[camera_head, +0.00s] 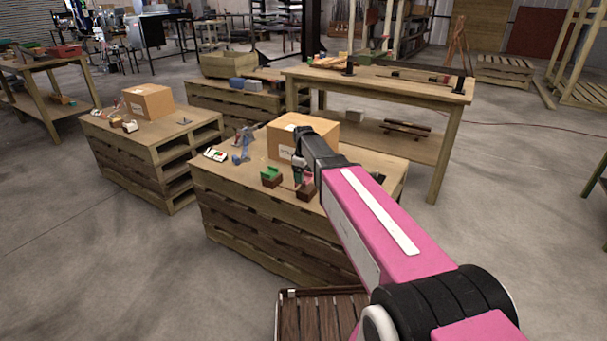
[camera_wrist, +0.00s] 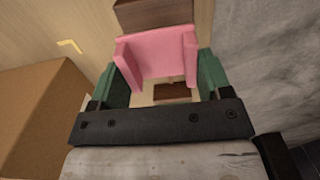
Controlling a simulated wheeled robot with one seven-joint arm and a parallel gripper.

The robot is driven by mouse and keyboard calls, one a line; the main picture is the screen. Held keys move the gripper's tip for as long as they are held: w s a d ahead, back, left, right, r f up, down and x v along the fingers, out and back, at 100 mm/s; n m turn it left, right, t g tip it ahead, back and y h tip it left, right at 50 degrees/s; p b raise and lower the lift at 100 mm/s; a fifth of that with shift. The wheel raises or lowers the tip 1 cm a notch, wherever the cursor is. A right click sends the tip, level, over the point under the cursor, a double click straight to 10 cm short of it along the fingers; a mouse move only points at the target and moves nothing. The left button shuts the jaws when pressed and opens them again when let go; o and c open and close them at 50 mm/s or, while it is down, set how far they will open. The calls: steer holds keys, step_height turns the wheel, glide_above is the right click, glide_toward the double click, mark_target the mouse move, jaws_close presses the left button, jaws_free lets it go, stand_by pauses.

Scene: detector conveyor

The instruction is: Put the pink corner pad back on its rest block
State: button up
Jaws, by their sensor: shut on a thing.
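The pink corner pad (camera_wrist: 160,58) sits between the two green fingers of my gripper (camera_wrist: 158,72) in the wrist view; the gripper is shut on it. In the head view only a sliver of the pad (camera_head: 309,177) shows by my gripper (camera_head: 304,174), above the pallet-stack top. A brown block (camera_head: 306,192) is just below the gripper there. In the wrist view one brown block (camera_wrist: 155,14) is beyond the pad, and part of another (camera_wrist: 172,92) shows under its near side. I cannot tell whether the pad touches either block.
A green corner pad (camera_head: 271,173) sits on a brown block left of my gripper. A cardboard box (camera_head: 285,138) stands close behind; a box side (camera_wrist: 45,120) fills the wrist view's left. Blue clamp-like item (camera_head: 243,142) and small device (camera_head: 215,154) lie further left on the pallet stack (camera_head: 225,176).

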steer(key=shift+f, duration=1.6)
steer(key=o, duration=1)
steer(key=shift+r, duration=0.1)
step_height(320, 180, up, 10)
steer(key=shift+r, duration=0.25)
